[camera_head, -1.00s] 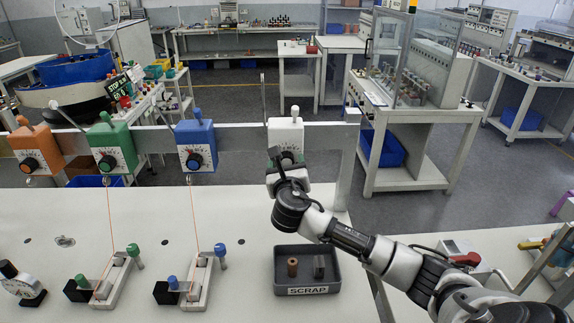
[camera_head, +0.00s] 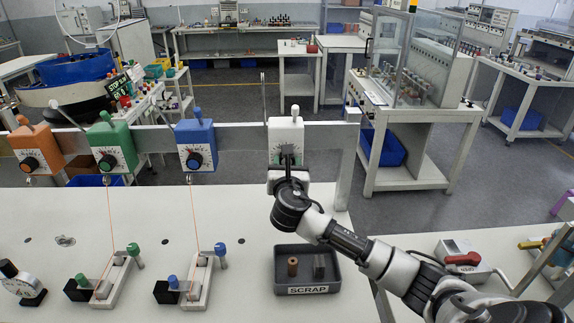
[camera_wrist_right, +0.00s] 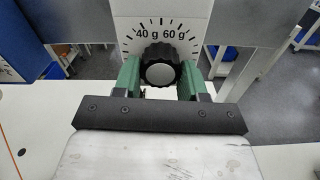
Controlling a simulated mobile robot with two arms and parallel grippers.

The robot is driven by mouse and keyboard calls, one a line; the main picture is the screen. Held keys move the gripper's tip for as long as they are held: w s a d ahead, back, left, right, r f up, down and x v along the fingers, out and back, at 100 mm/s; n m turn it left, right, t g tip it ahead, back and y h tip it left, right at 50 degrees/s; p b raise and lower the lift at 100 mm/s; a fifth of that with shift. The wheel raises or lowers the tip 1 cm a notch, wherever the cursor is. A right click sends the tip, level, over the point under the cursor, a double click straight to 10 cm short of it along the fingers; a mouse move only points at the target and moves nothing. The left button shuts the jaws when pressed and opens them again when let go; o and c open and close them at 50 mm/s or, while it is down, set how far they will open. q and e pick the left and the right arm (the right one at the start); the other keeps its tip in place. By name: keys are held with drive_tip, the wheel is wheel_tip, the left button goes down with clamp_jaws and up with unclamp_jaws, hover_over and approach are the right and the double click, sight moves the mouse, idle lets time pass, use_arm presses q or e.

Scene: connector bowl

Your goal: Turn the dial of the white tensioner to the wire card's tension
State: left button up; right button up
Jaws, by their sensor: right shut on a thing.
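The white tensioner (camera_head: 286,130) hangs on the rail at the right end of the row. My right gripper (camera_wrist_right: 160,78) is shut on its black dial (camera_wrist_right: 160,62), with one green-padded finger on each side of the knob. In the wrist view the scale (camera_wrist_right: 162,28) above the dial reads 40 g at upper left and 60 g at upper right. The dial's exact setting cannot be read. In the head view my gripper hides most of the dial. I cannot make out a wire card. My left gripper is not in view.
Blue (camera_head: 195,145), green (camera_head: 111,147) and orange (camera_head: 36,150) tensioners hang to the left. Wires run down from the blue and green ones to stands on the bench. A grey SCRAP tray (camera_head: 308,291) holding small parts sits below my right arm.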

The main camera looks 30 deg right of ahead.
drive_tip(key=shift+a+r+m+b, duration=0.1)
drive_tip(key=shift+m+b, duration=1.5)
drive_tip(key=shift+m, duration=5.65)
drive_tip(key=shift+r+m+b, duration=0.1)
drive_tip(key=shift+m+b, duration=1.45)
drive_tip(key=shift+m, duration=5.7)
drive_tip(key=o, duration=0.8)
drive_tip(key=shift+o, duration=0.6)
drive_tip(key=shift+r, duration=0.1)
